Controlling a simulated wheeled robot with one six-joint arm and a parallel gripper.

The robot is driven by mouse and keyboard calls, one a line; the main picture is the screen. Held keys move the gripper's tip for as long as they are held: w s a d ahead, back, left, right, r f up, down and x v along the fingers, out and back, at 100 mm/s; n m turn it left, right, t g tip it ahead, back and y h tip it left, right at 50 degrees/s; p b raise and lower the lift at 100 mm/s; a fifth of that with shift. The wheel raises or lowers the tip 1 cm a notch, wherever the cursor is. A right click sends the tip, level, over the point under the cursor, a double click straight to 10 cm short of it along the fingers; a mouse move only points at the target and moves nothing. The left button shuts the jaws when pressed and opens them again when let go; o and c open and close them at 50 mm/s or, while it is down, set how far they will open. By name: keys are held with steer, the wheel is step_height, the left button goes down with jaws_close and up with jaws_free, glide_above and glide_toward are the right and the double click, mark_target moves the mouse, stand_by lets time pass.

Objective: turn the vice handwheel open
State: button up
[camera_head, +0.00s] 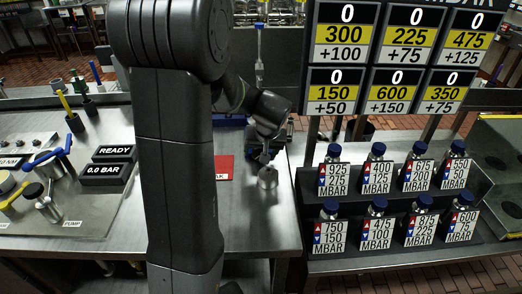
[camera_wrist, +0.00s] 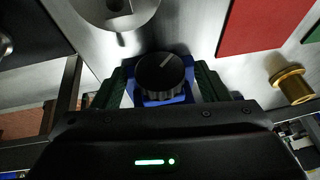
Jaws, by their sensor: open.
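In the wrist view, a black ribbed round handwheel (camera_wrist: 160,72) with a white pointer line sits on a blue vice body (camera_wrist: 160,99). My gripper (camera_wrist: 161,84) is open, with one dark green finger on each side of the handwheel. I cannot tell whether the fingers touch it. In the head view, my gripper (camera_head: 266,150) is at the right part of the steel bench, partly behind my arm.
A silver cylinder (camera_head: 268,178) stands close to my gripper on the steel bench (camera_head: 255,225). A red panel (camera_head: 224,166) lies beside it, and a brass fitting (camera_wrist: 292,86) is at right in the wrist view. Several labelled bottles (camera_head: 333,176) stand on a rack at right.

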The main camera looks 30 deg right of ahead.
steer(key=shift+c, duration=0.5)
steer(key=c, duration=0.9)
steer(key=shift+a+h, duration=0.1)
steer(key=shift+h, duration=0.2)
steer(key=shift+w+a+f+g+h+b, duration=0.1)
steer(key=shift+a+f+g+h+b, duration=0.05)
steer(key=shift+g+h+b, duration=0.45)
steer(key=b, duration=0.1)
steer(key=h+b, duration=0.1)
steer(key=b, duration=0.1)
steer(key=shift+w+f+n+g+h+b, duration=0.1)
steer(key=shift+f+n+g+h+b, duration=0.2)
steer(key=shift+n+g, duration=0.1)
steer(key=g+h+b, duration=0.1)
steer(key=h+b, duration=0.1)
steer(key=b, duration=0.5)
steer(key=shift+w+a+n+b, duration=0.1)
steer(key=shift+a+n+b, duration=0.1)
steer(key=shift+n+b, duration=0.15)
steer(key=g+h+b, duration=0.1)
steer(key=h+b, duration=0.1)
steer(key=b, duration=0.1)
steer(key=shift+a+r+b, duration=0.1)
steer(key=shift+b, duration=0.25)
steer(key=shift+r+b, duration=0.15)
steer(key=shift+b, duration=0.4)
